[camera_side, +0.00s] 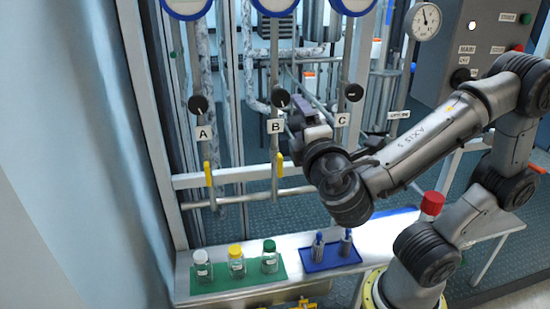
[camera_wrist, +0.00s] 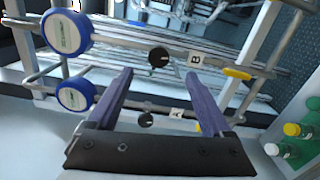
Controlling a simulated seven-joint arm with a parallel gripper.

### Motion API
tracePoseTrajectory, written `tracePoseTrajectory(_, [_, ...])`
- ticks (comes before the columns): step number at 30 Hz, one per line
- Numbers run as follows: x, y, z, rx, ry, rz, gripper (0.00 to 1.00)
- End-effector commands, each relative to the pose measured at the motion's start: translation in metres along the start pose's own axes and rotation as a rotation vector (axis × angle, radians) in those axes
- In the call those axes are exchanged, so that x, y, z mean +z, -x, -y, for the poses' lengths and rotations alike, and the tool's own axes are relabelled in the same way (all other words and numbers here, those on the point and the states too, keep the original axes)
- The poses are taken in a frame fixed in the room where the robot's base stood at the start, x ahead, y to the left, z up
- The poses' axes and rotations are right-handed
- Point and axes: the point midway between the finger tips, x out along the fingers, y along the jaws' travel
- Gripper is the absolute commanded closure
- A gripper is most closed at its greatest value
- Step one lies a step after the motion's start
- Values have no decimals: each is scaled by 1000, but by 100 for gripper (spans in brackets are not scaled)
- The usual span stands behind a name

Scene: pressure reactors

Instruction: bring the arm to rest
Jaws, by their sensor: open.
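My gripper (camera_side: 300,104) is held up in front of the reactor frame, just right of the black knob B (camera_side: 280,98) in the side view. In the wrist view my gripper (camera_wrist: 166,74) shows its two purple fingers spread wide, with nothing between them. Knob B (camera_wrist: 159,57) and knob A (camera_wrist: 146,120) show behind the fingers, apart from them as far as I can tell. In the side view my wrist partly covers the pipes between B and C.
Black knobs A (camera_side: 198,104) and C (camera_side: 354,92) and yellow handles (camera_side: 208,174) are on the frame. Capped bottles stand on a green mat (camera_side: 206,285); blue-capped vials are on a blue mat (camera_side: 322,266). A red-capped bottle (camera_side: 432,204) is near my arm.

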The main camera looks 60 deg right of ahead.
Motion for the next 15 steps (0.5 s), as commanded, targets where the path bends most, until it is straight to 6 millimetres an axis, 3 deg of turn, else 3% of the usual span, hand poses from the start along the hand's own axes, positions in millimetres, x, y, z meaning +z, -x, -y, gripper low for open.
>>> tracePoseTrajectory(4, [46, -27, -8, -51, -59, 170, 16])
tracePoseTrajectory(8, [110, -39, 17, -262, -141, 356, 16])
tracePoseTrajectory(12, [156, -20, 64, -573, -278, 481, 16])
tracePoseTrajectory(15, [163, 5, 94, -780, -416, 506, 16])
